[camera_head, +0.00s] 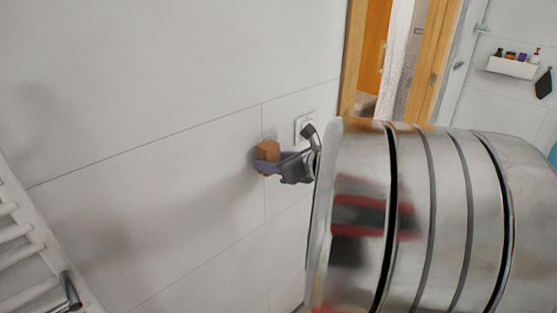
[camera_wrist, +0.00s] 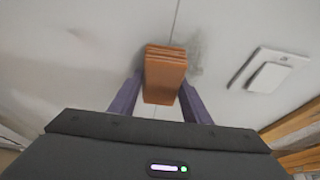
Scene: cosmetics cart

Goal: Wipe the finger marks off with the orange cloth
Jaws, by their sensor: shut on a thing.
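My gripper (camera_head: 264,162) is at the white wall and is shut on the folded orange cloth (camera_head: 268,150). In the wrist view the cloth (camera_wrist: 165,75) sits between the two purple fingers (camera_wrist: 158,100), its far end at or very close to the wall. I cannot tell if it touches. A grey smudge of finger marks (camera_wrist: 196,56) shows on the wall just right of the cloth. In the head view a faint grey patch (camera_head: 270,133) shows just above the cloth.
A white wall switch (camera_wrist: 268,72) is right of the cloth; it also shows in the head view (camera_head: 304,126). A wooden door frame (camera_head: 352,60) stands farther right. A white towel rail (camera_head: 30,245) is at lower left. A shelf with bottles (camera_head: 512,66) hangs at upper right.

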